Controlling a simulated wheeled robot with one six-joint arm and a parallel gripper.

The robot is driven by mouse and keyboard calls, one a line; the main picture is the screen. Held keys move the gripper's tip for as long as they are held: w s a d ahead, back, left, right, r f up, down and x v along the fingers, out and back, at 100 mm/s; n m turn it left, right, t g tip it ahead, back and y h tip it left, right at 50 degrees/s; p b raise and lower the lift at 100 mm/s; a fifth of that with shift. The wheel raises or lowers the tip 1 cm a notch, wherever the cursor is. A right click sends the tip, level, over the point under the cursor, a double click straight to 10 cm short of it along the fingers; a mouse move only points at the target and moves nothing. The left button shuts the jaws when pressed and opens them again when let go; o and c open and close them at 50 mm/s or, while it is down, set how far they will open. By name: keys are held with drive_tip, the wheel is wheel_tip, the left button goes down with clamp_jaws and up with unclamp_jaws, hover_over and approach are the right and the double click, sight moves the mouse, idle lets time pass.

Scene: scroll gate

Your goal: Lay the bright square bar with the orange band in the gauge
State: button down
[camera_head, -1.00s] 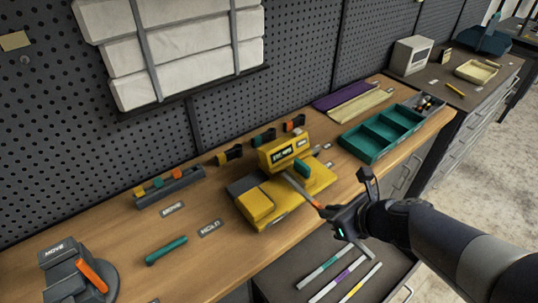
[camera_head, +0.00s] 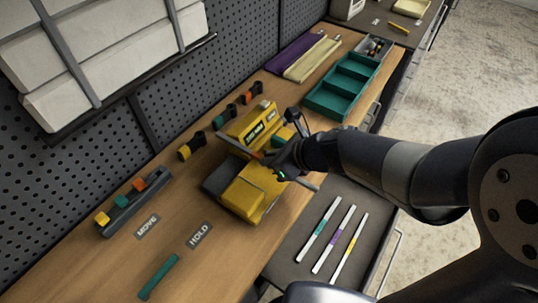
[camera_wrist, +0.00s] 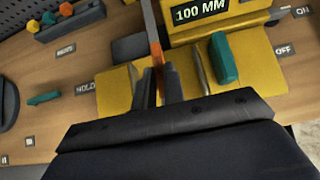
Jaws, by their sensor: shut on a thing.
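My gripper (camera_head: 272,160) is shut on a thin bright bar (camera_head: 232,144) with an orange band. In the wrist view the two dark fingers (camera_wrist: 160,88) pinch the bar (camera_wrist: 148,22) at or just below its orange band (camera_wrist: 157,54). The gauge (camera_head: 243,190) is a yellow device with a raised display housing, which reads 100 MM in the wrist view (camera_wrist: 198,14). The bar is over the gauge, between the display housing and the yellow block (camera_wrist: 114,94). I cannot tell whether it touches the gauge. The fingers partly hide the bar.
Bars with teal, purple and yellow bands (camera_head: 338,240) lie on the grey drawer surface. A teal handle (camera_head: 158,276) lies near the HOLD label (camera_head: 200,235). A teal divided tray (camera_head: 343,88) stands at the back. The pegboard wall (camera_head: 170,115) runs along the left.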

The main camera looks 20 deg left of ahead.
sight(300, 179)
drive_tip(key=shift+f+b, duration=2.25)
drive_tip(key=shift+f, duration=0.35)
drive_tip(key=shift+f+b, duration=0.35)
drive_tip(key=shift+f, duration=0.05)
drive_tip(key=c, duration=1.4)
unclamp_jaws()
drive_tip(key=p+v, duration=0.2)
drive_tip(key=v, duration=0.8)
drive_tip(key=shift+s+d+r, duration=0.1)
drive_tip(key=shift+d+r, duration=0.2)
